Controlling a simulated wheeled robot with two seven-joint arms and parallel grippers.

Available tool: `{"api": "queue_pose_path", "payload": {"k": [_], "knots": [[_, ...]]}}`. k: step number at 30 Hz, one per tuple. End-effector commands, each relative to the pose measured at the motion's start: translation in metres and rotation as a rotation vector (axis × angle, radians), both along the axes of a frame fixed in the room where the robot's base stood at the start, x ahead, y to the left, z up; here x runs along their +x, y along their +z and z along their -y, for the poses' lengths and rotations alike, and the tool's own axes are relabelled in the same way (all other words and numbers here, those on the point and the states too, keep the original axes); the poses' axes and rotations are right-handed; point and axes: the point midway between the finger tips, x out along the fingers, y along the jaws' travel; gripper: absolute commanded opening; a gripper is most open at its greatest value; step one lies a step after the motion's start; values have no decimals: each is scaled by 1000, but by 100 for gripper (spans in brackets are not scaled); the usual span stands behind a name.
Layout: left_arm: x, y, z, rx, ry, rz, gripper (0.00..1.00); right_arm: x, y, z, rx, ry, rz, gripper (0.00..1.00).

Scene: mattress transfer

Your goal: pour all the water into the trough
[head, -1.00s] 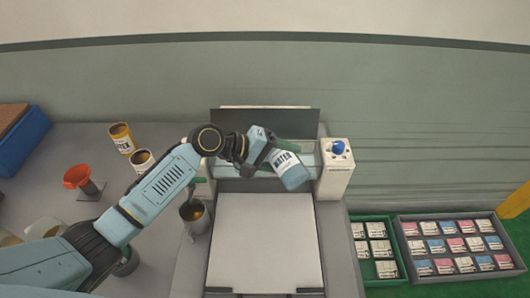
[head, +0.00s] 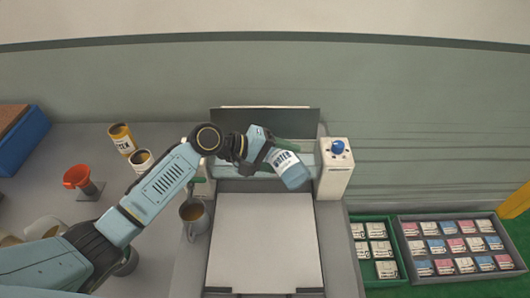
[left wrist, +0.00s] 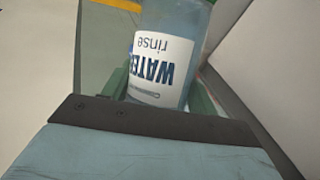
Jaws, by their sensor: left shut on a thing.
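A light blue water bottle (head: 289,169) with a white label reading "WATER" is tilted over the trough (head: 240,171), its base toward the lower right. My left gripper (head: 275,148) is shut on the bottle. In the left wrist view the bottle (left wrist: 165,65) sits between the green fingers, its label upside down and also reading "rinse". The bottle's mouth and the water level inside are hidden. The trough lies behind the white plate, partly covered by my gripper and the bottle. My right gripper is not in view.
A white box with a blue button (head: 337,148) stands right of the trough. A white plate (head: 264,242) lies in front. Trays of packets (head: 450,246) are at right.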

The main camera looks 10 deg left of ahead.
Motion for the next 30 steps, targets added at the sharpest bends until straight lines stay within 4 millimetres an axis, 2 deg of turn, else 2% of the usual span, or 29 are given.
{"api": "queue_pose_path", "payload": {"k": [30], "knots": [[1,-2,-1,-44,1,-47,24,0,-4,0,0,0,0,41]]}}
